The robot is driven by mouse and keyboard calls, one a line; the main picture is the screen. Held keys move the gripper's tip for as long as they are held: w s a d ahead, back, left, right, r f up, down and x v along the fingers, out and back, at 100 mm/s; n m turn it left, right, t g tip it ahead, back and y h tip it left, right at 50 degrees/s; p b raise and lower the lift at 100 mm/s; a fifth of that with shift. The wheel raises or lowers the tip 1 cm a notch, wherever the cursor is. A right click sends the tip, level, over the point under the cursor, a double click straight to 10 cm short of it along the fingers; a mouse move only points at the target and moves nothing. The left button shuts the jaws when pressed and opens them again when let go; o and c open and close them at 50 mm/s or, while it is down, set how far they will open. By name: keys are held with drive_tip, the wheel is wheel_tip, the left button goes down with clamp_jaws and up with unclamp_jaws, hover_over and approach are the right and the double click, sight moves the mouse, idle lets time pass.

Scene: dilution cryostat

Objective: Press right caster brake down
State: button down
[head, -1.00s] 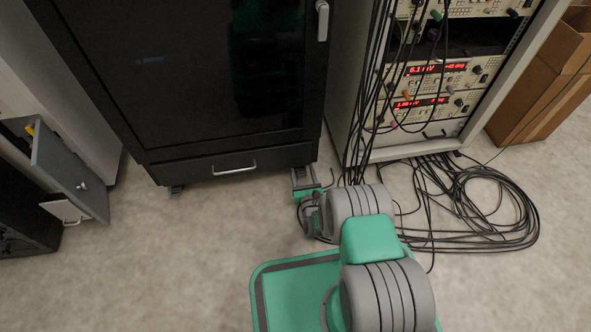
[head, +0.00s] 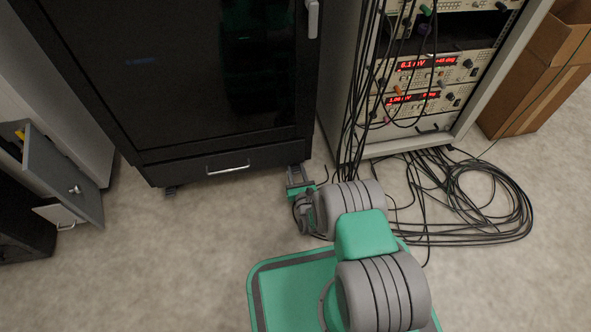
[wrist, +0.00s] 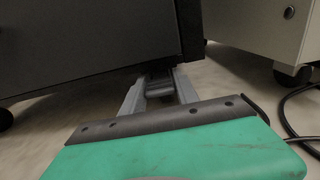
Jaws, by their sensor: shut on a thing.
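The black cabinet (head: 215,80) stands upright ahead. Its lower right corner also shows in the wrist view (wrist: 110,40). The right caster brake (wrist: 158,86) is a small dark grey part under that corner, seen between my fingers. My gripper (wrist: 157,84) has its two grey fingers on either side of this part, low to the floor, and is shut on it. In the head view my gripper (head: 296,173) reaches under the cabinet's right front corner. The brake is hidden there, and its tilt cannot be told. The left caster (head: 170,191) shows under the other front corner.
An instrument rack (head: 425,85) with red displays stands to the right. Its caster (wrist: 292,75) shows in the wrist view. Black cables (head: 480,205) hang and coil on the floor beside my arm. A cardboard box (head: 535,75) is far right.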

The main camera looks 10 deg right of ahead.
drive_tip(key=shift+f, duration=0.15)
drive_tip(key=shift+f+t, duration=0.1)
drive_tip(key=shift+t, duration=0.2)
drive_tip(key=shift+f, duration=0.1)
drive_tip(key=shift+t, duration=0.3)
drive_tip(key=c, duration=0.9)
unclamp_jaws()
drive_tip(key=shift+w+r, duration=0.15)
drive_tip(key=shift+r, duration=0.05)
drive_tip(key=shift+r+g, duration=0.1)
drive_tip(key=shift+g, duration=0.3)
